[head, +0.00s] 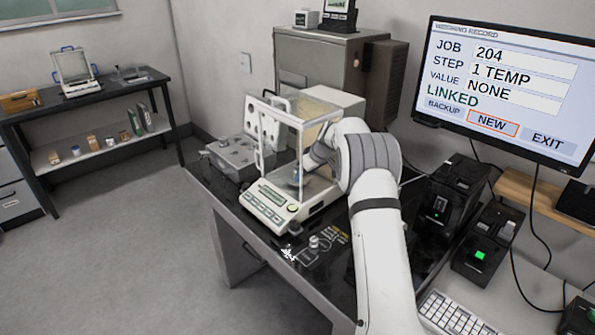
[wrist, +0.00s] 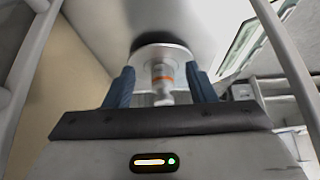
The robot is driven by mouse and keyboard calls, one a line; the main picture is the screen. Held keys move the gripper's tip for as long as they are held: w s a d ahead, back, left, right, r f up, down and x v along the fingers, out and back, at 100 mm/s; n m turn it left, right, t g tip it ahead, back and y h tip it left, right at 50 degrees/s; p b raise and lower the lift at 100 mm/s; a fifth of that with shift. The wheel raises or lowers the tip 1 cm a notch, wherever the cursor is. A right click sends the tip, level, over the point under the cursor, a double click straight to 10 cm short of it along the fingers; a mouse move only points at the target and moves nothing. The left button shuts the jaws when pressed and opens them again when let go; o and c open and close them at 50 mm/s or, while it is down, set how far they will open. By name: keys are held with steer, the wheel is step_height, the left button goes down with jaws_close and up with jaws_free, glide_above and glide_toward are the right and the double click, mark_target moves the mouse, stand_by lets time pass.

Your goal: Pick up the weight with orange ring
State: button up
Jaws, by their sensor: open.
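The weight with the orange ring (wrist: 162,78) stands on a round metal pan (wrist: 145,60) in the wrist view. It is a small silvery weight with an orange band. My gripper (wrist: 162,88) is open, with one blue finger on each side of the weight. There seems to be a gap between each finger and the weight. In the head view my arm reaches into the glass chamber of the balance (head: 268,207), and the gripper (head: 296,177) is partly hidden behind glass. The weight cannot be made out there.
Chamber walls and frame posts stand close on both sides of my gripper. Another small metal weight (head: 314,243) stands at the table's front. Black devices (head: 452,200) and a monitor (head: 505,85) are at the right.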

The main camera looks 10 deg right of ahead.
steer(key=w+a, duration=0.1)
steer(key=w+a+p, duration=0.1)
steer(key=w, duration=0.1)
steer(key=shift+w+a+f, duration=0.1)
steer(key=shift+f, duration=0.45)
steer(key=shift+c, duration=0.4)
jaws_close()
